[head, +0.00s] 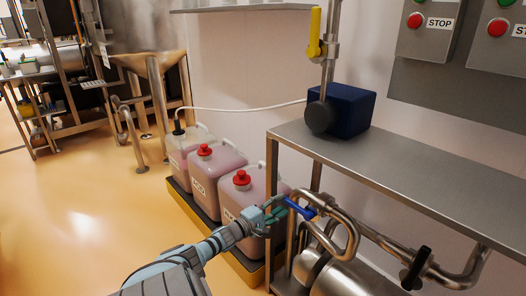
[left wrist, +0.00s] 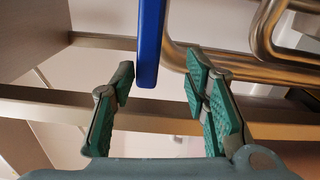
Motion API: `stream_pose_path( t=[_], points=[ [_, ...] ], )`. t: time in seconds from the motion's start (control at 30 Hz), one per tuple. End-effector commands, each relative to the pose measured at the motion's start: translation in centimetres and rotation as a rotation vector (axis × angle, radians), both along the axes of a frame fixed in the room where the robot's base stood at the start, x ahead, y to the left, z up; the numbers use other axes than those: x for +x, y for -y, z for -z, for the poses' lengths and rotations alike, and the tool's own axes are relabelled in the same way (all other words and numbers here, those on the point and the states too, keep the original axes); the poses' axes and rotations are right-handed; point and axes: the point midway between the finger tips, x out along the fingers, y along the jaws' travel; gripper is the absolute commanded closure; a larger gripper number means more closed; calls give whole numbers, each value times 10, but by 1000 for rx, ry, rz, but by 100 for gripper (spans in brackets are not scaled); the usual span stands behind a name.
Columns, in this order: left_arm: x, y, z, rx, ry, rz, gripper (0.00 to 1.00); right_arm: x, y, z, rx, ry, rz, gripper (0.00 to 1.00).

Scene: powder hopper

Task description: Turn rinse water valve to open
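A blue valve handle (head: 301,210) sits on the bent steel pipework under the bench, at the lower middle of the head view. No label naming the rinse water valve can be read. My left gripper (head: 279,209) reaches it from the left. In the left wrist view the blue handle (left wrist: 148,45) hangs from the top edge, its lower end between the green fingertips of my left gripper (left wrist: 160,82). The fingers are open, with a gap visible on both sides of the handle. My right gripper is not in view.
A steel bench (head: 400,175) with a dark blue pump box (head: 350,110) stands above the pipes. Other valve handles are yellow (head: 315,32) and black (head: 417,266). Red-capped canisters (head: 215,178) stand in a yellow-edged tray beside my arm. The floor at left is clear.

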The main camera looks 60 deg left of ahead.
Motion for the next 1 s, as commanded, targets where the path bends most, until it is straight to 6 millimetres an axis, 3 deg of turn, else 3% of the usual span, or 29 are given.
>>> stream_pose_path(
  t=[0.2,0.4,1.0],
  points=[
    [-57,10,3,1,-12,2,62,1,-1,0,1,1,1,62],
    [-88,16,1,2,-7,0,62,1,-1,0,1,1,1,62],
    [-91,16,1,0,-4,-4,62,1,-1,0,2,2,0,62]
  ],
)
